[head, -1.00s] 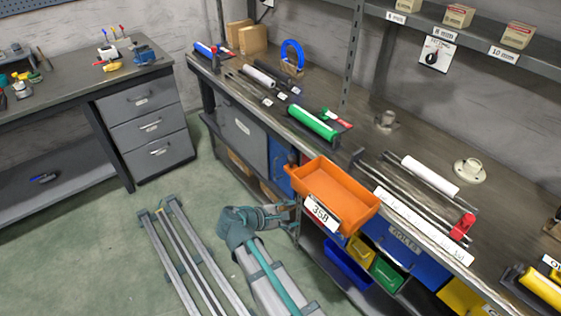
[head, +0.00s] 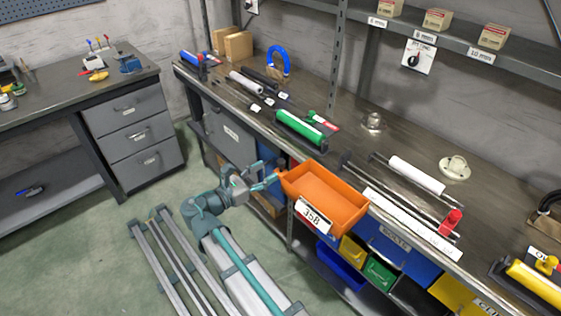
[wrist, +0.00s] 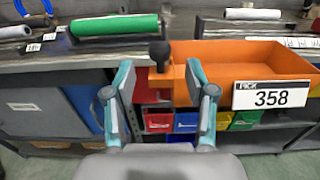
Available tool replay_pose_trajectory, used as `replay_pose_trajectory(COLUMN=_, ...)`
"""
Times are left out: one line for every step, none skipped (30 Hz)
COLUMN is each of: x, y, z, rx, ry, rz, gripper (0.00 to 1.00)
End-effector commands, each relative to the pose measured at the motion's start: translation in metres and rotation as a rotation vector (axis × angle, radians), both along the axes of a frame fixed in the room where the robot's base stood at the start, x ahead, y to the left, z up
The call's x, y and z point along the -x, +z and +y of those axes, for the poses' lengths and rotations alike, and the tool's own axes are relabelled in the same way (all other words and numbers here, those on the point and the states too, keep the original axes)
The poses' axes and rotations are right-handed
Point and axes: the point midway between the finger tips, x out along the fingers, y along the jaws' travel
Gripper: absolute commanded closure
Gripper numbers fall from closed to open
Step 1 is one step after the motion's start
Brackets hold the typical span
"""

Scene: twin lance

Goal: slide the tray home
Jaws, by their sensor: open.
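The orange tray (head: 325,196) juts out from the front edge of the workbench, with a white "PICK 358" label on its front. It also fills the right side of the wrist view (wrist: 240,62). A dark round knob (wrist: 160,52) shows at the tray's left side in the wrist view. My gripper (head: 270,178) is at the tray's left end, its fingers pointing towards it. In the wrist view my gripper (wrist: 158,85) is open, and the knob appears between and beyond the two fingertips. Contact with the knob cannot be told.
The workbench (head: 350,130) carries a green roller (head: 300,128), a white roller (head: 416,175) on rails and a red knob-like piece (head: 451,222). Blue, yellow and green bins (head: 380,272) stand below the bench. Open floor (head: 90,250) lies to the left.

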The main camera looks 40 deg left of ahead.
Motion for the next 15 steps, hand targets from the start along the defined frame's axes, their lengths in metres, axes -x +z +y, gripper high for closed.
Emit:
replay_pose_trajectory(x=-0.01, y=0.002, z=-0.003, rx=0.0, ry=-0.003, rz=0.0, gripper=0.45)
replay_pose_trajectory(x=-0.015, y=0.001, z=-0.004, rx=0.0, ry=-0.002, rz=0.0, gripper=0.45)
replay_pose_trajectory(x=-0.022, y=0.001, z=-0.005, rx=0.0, ry=-0.002, rz=0.0, gripper=0.45)
replay_pose_trajectory(x=-0.027, y=0.001, z=-0.006, rx=0.001, ry=-0.002, rz=0.001, gripper=0.45)
replay_pose_trajectory(x=-0.032, y=0.001, z=-0.007, rx=0.001, ry=-0.002, rz=0.001, gripper=0.45)
replay_pose_trajectory(x=-0.038, y=0.001, z=-0.008, rx=0.001, ry=-0.002, rz=0.001, gripper=0.45)
replay_pose_trajectory(x=-0.042, y=0.001, z=-0.009, rx=0.001, ry=-0.002, rz=0.001, gripper=0.45)
replay_pose_trajectory(x=-0.046, y=0.001, z=-0.01, rx=0.001, ry=-0.002, rz=0.001, gripper=0.45)
replay_pose_trajectory(x=-0.051, y=0.001, z=-0.011, rx=0.0, ry=-0.001, rz=0.001, gripper=0.45)
replay_pose_trajectory(x=-0.054, y=0.001, z=-0.011, rx=0.0, ry=-0.001, rz=0.001, gripper=0.45)
replay_pose_trajectory(x=-0.056, y=0.001, z=-0.012, rx=0.0, ry=-0.001, rz=0.001, gripper=0.45)
replay_pose_trajectory(x=-0.059, y=0.0, z=-0.013, rx=0.0, ry=0.0, rz=0.001, gripper=0.45)
replay_pose_trajectory(x=-0.061, y=0.0, z=-0.013, rx=0.0, ry=0.0, rz=0.001, gripper=0.45)
replay_pose_trajectory(x=-0.063, y=0.0, z=-0.013, rx=0.0, ry=0.0, rz=0.001, gripper=0.45)
replay_pose_trajectory(x=-0.064, y=0.0, z=-0.014, rx=-0.001, ry=0.0, rz=0.001, gripper=0.45)
